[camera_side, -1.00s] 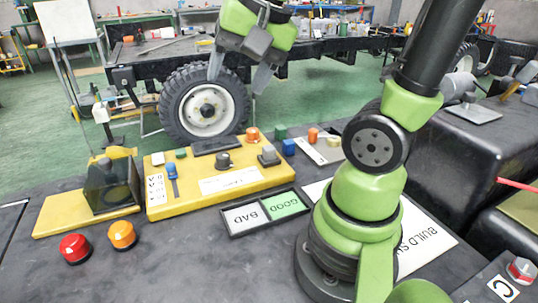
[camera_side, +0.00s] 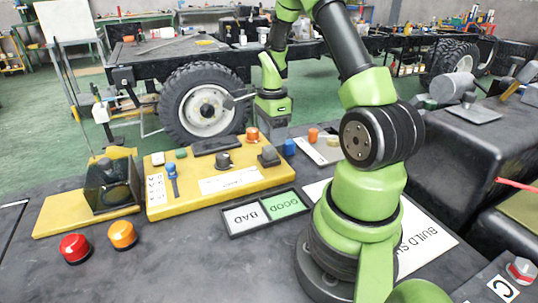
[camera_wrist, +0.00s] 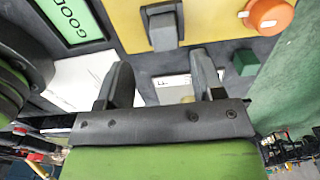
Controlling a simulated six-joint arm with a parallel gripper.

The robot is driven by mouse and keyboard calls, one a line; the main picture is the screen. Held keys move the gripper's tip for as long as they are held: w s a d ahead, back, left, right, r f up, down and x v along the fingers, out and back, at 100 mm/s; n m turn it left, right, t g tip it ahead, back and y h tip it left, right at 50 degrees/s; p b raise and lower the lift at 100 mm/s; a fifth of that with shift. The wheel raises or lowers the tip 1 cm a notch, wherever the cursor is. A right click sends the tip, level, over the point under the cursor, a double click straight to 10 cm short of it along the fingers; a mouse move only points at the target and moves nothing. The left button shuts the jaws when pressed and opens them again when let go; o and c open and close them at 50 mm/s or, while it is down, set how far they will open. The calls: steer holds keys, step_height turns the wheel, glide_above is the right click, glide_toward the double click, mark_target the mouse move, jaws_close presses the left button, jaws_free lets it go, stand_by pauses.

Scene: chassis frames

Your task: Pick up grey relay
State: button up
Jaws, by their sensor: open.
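My gripper (camera_side: 273,118) hangs pointing down behind the right end of the yellow panel in the side view. In the wrist view its two dark fingers (camera_wrist: 163,66) stand apart with a gap between them and nothing clearly held. A grey block (camera_side: 269,157) sits on the right end of the yellow panel; it also shows in the wrist view (camera_wrist: 163,30), beyond the fingertips. I cannot tell for sure that it is the relay, and no other grey relay stands out.
A green block (camera_wrist: 245,62) is beside my right finger. The GOOD/BAD tray (camera_side: 264,212) lies in front.

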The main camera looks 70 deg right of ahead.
mark_target(269, 147)
steer(key=f, duration=0.4)
steer(key=w+f, duration=0.1)
steer(key=shift+f, duration=0.4)
steer(key=shift+c, duration=0.3)
steer(key=c, duration=1)
steer(key=shift+r, duration=0.1)
